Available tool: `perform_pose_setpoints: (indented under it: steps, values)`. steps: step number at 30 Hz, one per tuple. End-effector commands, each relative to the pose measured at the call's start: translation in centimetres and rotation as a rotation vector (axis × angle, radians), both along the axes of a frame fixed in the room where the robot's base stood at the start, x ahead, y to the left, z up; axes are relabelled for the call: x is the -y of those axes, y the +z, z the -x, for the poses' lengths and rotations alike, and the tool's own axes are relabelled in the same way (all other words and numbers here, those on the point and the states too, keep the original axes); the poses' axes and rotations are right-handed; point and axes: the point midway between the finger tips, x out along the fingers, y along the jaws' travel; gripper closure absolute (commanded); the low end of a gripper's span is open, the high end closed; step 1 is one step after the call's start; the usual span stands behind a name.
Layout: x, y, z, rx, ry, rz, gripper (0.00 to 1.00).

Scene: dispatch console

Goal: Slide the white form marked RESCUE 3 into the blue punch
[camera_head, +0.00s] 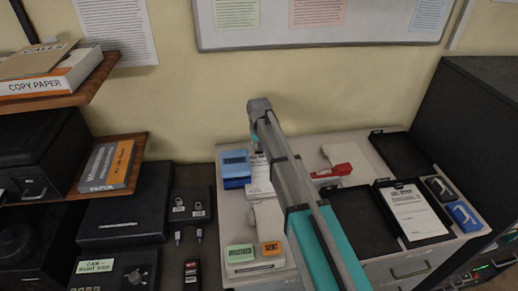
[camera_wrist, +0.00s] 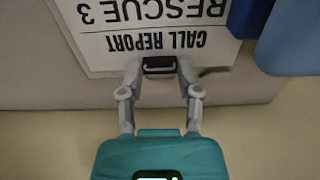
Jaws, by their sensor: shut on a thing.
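The white form (camera_wrist: 150,28) reads CALL REPORT and RESCUE 3, upside down in the wrist view. My gripper (camera_wrist: 160,66) is shut on the near edge of this form, at a black clip-like part. In the head view the form (camera_head: 258,172) lies partly behind my arm, just right of the blue punch (camera_head: 235,165). Blue parts of the punch (camera_wrist: 290,40) show at the right of the wrist view, beside the form. I cannot tell whether the form's edge is in the punch's slot. In the head view my fingertips are mostly hidden.
A red device (camera_head: 333,172) stands right of my arm. Black trays (camera_head: 402,152) fill the right side, one with a white form (camera_head: 415,212). A blue stapler-like thing (camera_head: 463,215) lies at the far right. Green and orange labelled boxes (camera_head: 241,253) stand at the front. The wall is close behind.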

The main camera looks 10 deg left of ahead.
Motion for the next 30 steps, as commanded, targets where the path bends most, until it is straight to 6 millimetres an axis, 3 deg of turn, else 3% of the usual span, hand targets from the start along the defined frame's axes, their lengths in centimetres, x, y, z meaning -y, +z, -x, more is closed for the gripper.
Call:
perform_pose_setpoints:
  steps: [21, 22, 27, 30]
  values:
    - [-0.32, -0.05, 0.10, -0.001, 0.000, -0.002, 1.00]
    - [-0.33, -0.05, 0.11, -0.001, 0.000, -0.002, 0.50]
    - [-0.29, -0.05, 0.10, 0.000, 0.000, -0.001, 0.19]
    - [-0.27, -0.05, 0.09, 0.000, 0.000, -0.001, 0.16]
